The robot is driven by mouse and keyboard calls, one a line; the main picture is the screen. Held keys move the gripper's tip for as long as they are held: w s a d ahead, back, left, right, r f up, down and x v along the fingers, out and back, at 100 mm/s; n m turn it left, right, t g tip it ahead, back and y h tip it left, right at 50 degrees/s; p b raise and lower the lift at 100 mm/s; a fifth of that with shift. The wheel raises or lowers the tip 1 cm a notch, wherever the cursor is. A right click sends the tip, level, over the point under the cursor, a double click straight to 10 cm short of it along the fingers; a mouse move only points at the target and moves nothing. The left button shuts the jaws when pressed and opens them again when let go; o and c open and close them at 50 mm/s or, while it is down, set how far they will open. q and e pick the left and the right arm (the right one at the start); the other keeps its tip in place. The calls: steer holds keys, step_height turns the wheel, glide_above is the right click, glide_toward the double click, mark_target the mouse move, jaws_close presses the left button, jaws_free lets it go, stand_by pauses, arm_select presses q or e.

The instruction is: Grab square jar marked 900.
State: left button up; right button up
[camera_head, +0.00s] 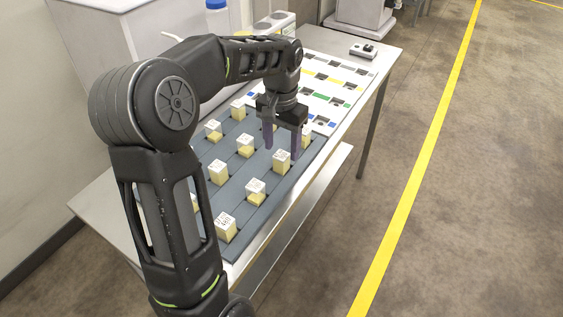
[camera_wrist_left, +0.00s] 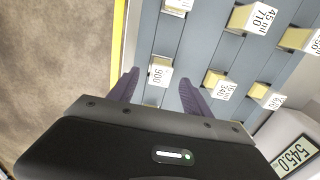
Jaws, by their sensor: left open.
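The square jar marked 900 (camera_wrist_left: 160,71) shows in the left wrist view, with a white labelled top and a pale yellow body. It appears between the two purple fingers of my left gripper (camera_wrist_left: 158,92), apart from both. My left gripper is open and empty. In the head view, my left gripper (camera_head: 282,143) points down over the front side of the grey tray, close to a square jar (camera_head: 282,161). That jar's label is too small to read there, so I cannot tell whether it is the 900 one. My right gripper is not in view.
Several similar jars stand on the grey tray (camera_head: 235,174), among them ones marked 710 (camera_wrist_left: 258,18) and 340 (camera_wrist_left: 217,84). A white sheet with coloured marks (camera_head: 345,88) lies beyond. Open floor is on the right.

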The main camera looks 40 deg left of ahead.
mark_target(282, 154)
arm_select(q)
steer(key=shift+f+p, duration=0.45)
steer(key=shift+f, duration=2.15)
steer(key=shift+c, duration=0.6)
jaws_close()
